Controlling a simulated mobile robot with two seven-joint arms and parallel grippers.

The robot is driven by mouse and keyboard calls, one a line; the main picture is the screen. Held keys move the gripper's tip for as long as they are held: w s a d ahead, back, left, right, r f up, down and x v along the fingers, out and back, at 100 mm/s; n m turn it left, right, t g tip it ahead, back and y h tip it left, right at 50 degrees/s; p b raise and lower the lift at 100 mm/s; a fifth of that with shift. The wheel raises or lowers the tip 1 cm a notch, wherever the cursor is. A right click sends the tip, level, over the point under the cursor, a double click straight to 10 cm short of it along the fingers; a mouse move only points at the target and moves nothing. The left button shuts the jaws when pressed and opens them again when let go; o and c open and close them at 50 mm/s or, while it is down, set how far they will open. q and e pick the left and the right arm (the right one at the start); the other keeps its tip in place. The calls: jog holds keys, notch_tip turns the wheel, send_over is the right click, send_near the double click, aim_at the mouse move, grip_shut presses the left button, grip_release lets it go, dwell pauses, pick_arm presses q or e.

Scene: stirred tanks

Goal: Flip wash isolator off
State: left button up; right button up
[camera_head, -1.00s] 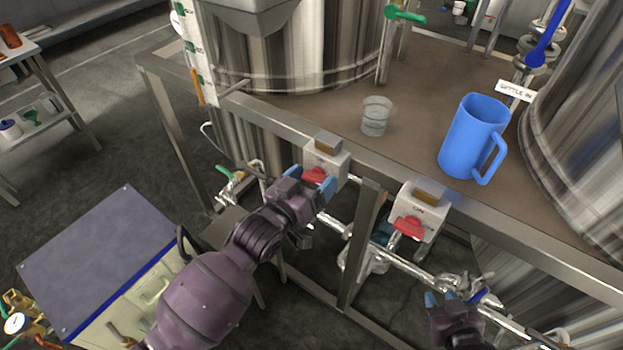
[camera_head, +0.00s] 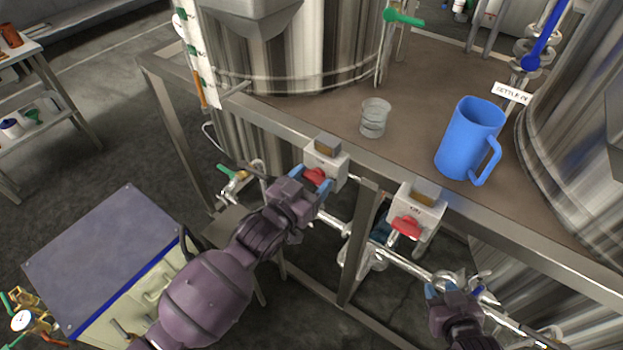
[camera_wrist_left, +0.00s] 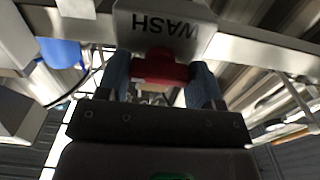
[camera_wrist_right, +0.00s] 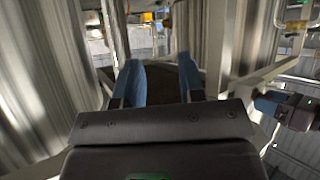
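The wash isolator (camera_head: 325,162) is a pale box on the frame's front rail. It has a red handle (camera_head: 315,177), and its WASH label shows upside down in the left wrist view (camera_wrist_left: 165,22). My left gripper (camera_head: 309,183) is at this handle. In the left wrist view its blue fingers stand apart on either side of the red handle (camera_wrist_left: 160,68), very close to its ends; contact is not clear. My right gripper (camera_head: 448,291) is low at the right, apart from the isolators. Its fingers stand apart with nothing between them in the right wrist view (camera_wrist_right: 163,82).
A second isolator (camera_head: 416,207) marked ON, with a red handle, is right of the wash one. A blue jug (camera_head: 468,140) and a clear beaker (camera_head: 374,118) stand on the deck behind. Pipes (camera_head: 400,262) run below the rail. A cabinet (camera_head: 110,250) is at left.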

pick_arm(q)
jog(key=o, duration=0.4)
jog(key=v, duration=1)
jog(key=shift+s+a, duration=0.25)
jog(key=shift+s, duration=0.05)
jog(key=a+f+n+y, duration=0.3)
jog(key=a+f+y, duration=0.4)
jog(key=a, duration=0.6)
jog(key=s+a+f+n+g+y, duration=0.1)
jog(key=s+a+f, duration=0.1)
jog(key=s+a, duration=0.1)
jog(key=s+a+f+n+g+y, duration=0.1)
jog(key=s+a+f, duration=0.1)
jog(key=s+f, duration=0.1)
jog(key=s+a+f+n+y, duration=0.1)
jog(key=s+a+f, duration=0.1)
jog(key=s, duration=0.3)
jog(key=shift+s+a+f+g+y, duration=0.1)
jog(key=shift+a+f+g+y, duration=0.1)
jog(key=shift+a, duration=0.2)
jog(key=shift+s+a+f+g+y, duration=0.1)
jog(key=shift+a+f+g+y, duration=0.1)
jog(key=shift+a, duration=0.2)
